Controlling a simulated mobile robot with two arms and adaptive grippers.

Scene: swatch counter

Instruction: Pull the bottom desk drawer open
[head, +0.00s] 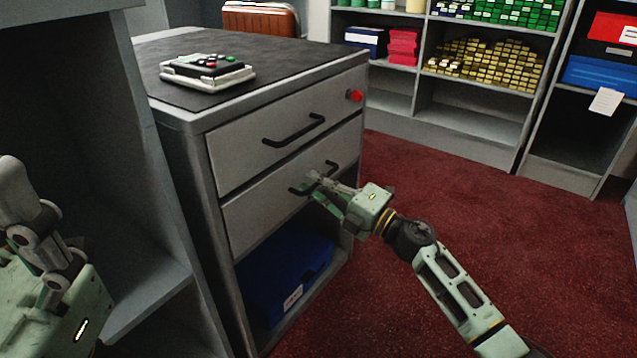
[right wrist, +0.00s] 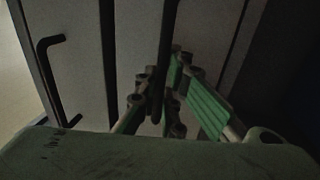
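The grey desk has two drawers. The bottom drawer (head: 255,215) sits in line with the front, with no clear gap showing. Its dark bar handle (head: 297,191) is partly covered by my right gripper (head: 318,183). In the right wrist view the handle (right wrist: 168,35) runs between the fingers of the right gripper (right wrist: 172,85), which are closed in on it from both sides. The top drawer (head: 280,135) is shut, with its own handle (head: 294,130). My left gripper (head: 22,195) is at the left edge, away from the desk, partly cut off; its fingertips are unclear.
A blue bin (head: 285,280) sits in the open space under the bottom drawer. A device with buttons (head: 207,72) lies on the desk top. A grey cabinet (head: 165,200) stands close on the left. Red carpet (head: 450,200) in front of the drawers is clear.

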